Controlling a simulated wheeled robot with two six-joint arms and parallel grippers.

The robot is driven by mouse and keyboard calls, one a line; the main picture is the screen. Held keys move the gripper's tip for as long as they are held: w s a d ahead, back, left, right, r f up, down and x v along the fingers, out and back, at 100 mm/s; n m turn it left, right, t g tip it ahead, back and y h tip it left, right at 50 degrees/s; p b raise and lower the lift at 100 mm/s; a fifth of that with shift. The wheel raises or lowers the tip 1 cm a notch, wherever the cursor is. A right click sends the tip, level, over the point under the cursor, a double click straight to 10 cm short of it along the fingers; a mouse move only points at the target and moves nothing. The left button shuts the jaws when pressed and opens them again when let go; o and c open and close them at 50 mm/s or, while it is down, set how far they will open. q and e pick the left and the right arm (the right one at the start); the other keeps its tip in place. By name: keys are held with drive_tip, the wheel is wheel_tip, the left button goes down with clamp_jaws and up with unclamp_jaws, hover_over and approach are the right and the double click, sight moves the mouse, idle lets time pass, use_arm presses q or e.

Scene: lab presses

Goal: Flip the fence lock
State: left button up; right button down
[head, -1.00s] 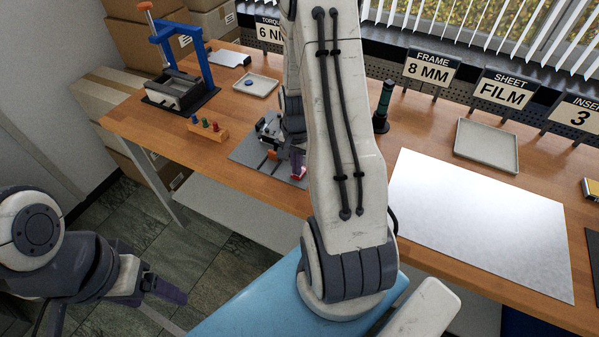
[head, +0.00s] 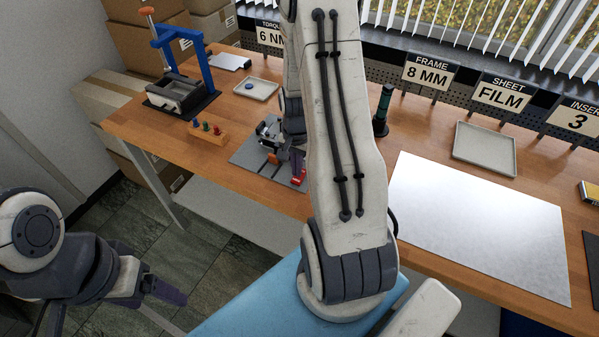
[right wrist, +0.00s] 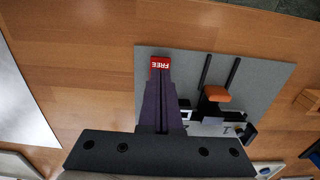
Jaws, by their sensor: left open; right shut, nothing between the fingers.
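The fence lock appears as a small red piece marked FREE (right wrist: 160,63) at the edge of the grey plate (right wrist: 165,53). It also shows in the head view (head: 299,178), beside my right arm. My right gripper (right wrist: 161,77) is shut and empty, its purple fingertips right at the red piece. I cannot tell whether they touch it. In the head view the right gripper (head: 298,160) is partly hidden by my arm. My left gripper (head: 165,289) is open and empty at the lower left, away from the table.
The grey plate carries a metal fixture (head: 269,131) and an orange block (right wrist: 217,94). A blue-framed press (head: 183,75), a wooden rack with coloured pegs (head: 207,132) and a tray (head: 256,88) stand to the left. A white sheet (head: 480,225) covers the table at right.

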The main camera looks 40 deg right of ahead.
sight(295, 180)
wheel_tip(295, 180, up, 5)
drive_tip(key=p, duration=0.4)
drive_tip(key=shift+r, duration=0.1)
idle(0.4)
drive_tip(key=s+a+r+n, duration=0.1)
drive_tip(key=a+r+n, duration=0.4)
drive_tip(key=a, duration=0.6)
drive_tip(key=s+a+r+n, duration=0.1)
drive_tip(key=a+r+n, duration=0.5)
drive_tip(key=a, duration=0.4)
drive_tip(key=s+a+r+n, duration=0.2)
drive_tip(key=s+a+n, duration=0.3)
drive_tip(key=s, duration=0.2)
drive_tip(key=s+a+r+n+y+b, duration=0.1)
drive_tip(key=s+a+r+n, duration=0.2)
drive_tip(key=s+a+n, duration=0.2)
drive_tip(key=shift+s+r, duration=0.25)
drive_tip(key=shift+s, duration=0.95)
